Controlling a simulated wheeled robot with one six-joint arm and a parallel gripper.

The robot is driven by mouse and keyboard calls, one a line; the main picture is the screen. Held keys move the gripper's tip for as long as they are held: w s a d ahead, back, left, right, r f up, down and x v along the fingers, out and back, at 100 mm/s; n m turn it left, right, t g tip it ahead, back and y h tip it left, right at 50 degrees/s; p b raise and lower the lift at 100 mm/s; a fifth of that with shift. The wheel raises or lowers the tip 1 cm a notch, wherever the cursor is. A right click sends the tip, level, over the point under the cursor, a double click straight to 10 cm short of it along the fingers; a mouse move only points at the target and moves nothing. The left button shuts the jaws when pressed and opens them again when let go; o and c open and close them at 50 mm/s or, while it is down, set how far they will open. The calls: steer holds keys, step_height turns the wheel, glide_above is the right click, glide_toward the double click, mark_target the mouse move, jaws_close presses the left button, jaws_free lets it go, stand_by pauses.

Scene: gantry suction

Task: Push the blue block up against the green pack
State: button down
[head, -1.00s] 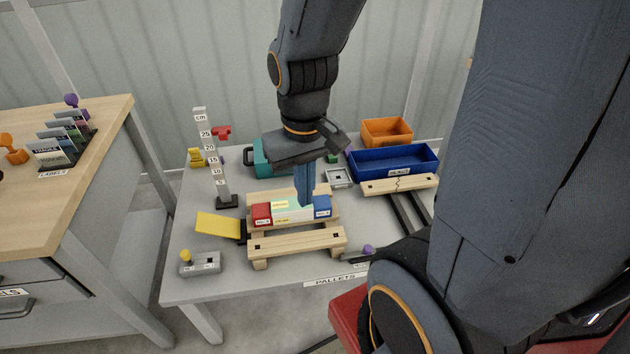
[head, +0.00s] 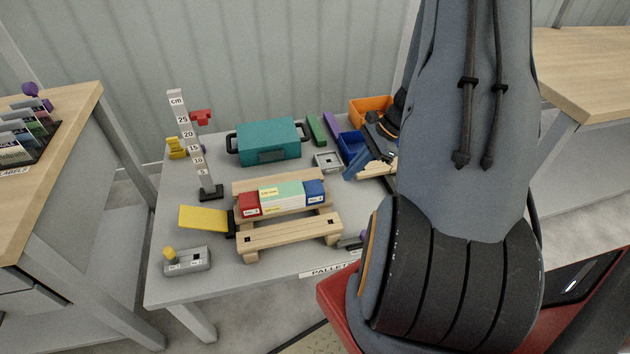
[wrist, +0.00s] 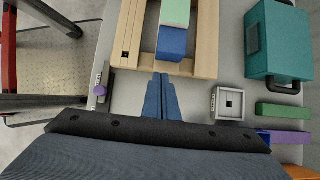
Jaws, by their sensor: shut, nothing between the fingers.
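The blue block (head: 315,191) sits on the wooden pallet (head: 290,235) at the right end of a row. The pale green pack (head: 290,192), with a yellow label, is directly to its left, and I see no gap between them. The wrist view also shows the blue block (wrist: 172,43) against the green pack (wrist: 175,12), whose far part is cut off by the frame. My gripper (head: 352,177) is to the right of the pallet, apart from the block. In the wrist view its blue fingers (wrist: 161,77) are shut and empty, pointing towards the block.
A red block (head: 249,203) ends the row at left. A teal case (head: 265,142) stands behind the pallet, a measuring post (head: 190,140) and yellow flap (head: 203,217) to its left. A grey square fixture (head: 327,161) and orange bin (head: 368,108) are behind right.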

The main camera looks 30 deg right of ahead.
mark_target(309, 189)
steer(key=shift+m, duration=0.7)
steer(key=w+a, duration=0.1)
steer(key=a, duration=0.2)
steer(key=w+a+f+p, duration=0.1)
steer(key=w+a, duration=0.1)
steer(key=a, duration=0.1)
steer(key=w+a+f+p, duration=0.1)
steer(key=a, duration=0.2)
steer(key=shift+w+a+f, duration=0.15)
steer(key=shift+w+a, duration=0.05)
steer(key=shift+w, duration=0.05)
steer(key=shift+f+t, duration=0.3)
steer(key=shift+f+b, duration=0.15)
steer(key=shift+b, duration=0.2)
steer(key=shift+s+f, duration=0.1)
